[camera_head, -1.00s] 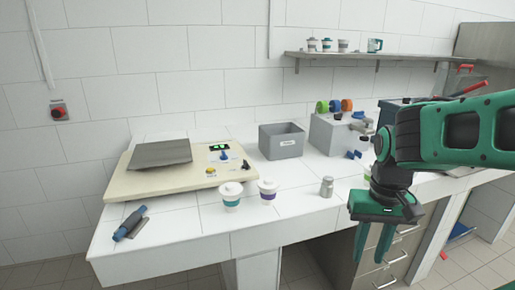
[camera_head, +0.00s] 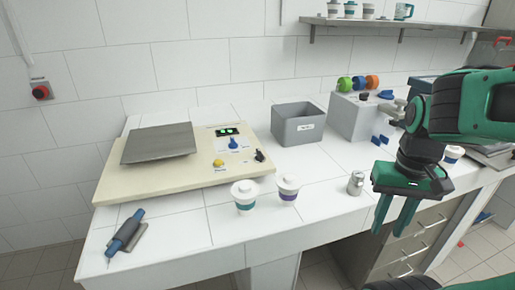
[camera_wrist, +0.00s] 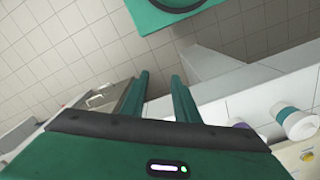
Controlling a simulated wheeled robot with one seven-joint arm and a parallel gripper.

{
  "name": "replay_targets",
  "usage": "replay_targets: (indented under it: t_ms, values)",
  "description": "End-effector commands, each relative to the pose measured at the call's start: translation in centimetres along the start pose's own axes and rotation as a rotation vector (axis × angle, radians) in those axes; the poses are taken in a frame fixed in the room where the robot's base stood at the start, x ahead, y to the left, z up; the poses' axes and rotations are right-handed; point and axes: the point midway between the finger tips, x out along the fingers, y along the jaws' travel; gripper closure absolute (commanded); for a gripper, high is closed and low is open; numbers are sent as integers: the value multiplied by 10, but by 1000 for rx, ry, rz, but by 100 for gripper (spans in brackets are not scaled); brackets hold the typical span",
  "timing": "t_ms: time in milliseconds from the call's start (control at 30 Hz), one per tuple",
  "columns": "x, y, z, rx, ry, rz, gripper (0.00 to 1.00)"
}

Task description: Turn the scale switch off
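The scale is a beige board (camera_head: 130,183) with a dark grey weighing plate (camera_head: 158,143) at the left of the counter. Its right part carries a lit green display (camera_head: 228,131), a blue knob (camera_head: 234,144), a yellow button (camera_head: 218,163) and a small black switch (camera_head: 260,156). Which way the switch is set is too small to tell. My gripper (camera_head: 394,230) hangs at the counter's front edge, well right of the scale, open and empty. In the wrist view the two green fingers (camera_wrist: 160,85) are apart, and a corner of the scale (camera_wrist: 300,150) shows at lower right.
Two lidded cups (camera_head: 244,196) (camera_head: 288,190) stand in front of the scale's right side. A metal shaker (camera_head: 356,183) stands between them and my gripper. A grey bin (camera_head: 298,125) and a grey dispenser box (camera_head: 356,117) stand behind. A blue-handled tool (camera_head: 125,234) lies at front left.

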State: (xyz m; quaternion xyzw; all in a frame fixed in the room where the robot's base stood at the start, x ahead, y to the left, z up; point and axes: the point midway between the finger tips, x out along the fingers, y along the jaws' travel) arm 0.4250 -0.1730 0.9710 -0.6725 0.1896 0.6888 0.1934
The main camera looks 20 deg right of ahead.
Motion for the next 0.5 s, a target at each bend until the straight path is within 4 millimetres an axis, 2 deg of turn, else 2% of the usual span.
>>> replay_targets:
  t_ms: [100, 167, 267, 367, 500]
  values:
    - [-14, -5, -13, -17, 17, 4, 72]
    - [-25, -11, -32, -38, 18, 14, 72]
    - [-47, -36, -70, -92, 24, 32, 72]
    - [-69, -73, -112, -161, 30, 47, 72]
    - [-92, -137, -164, -265, 35, 55, 72]
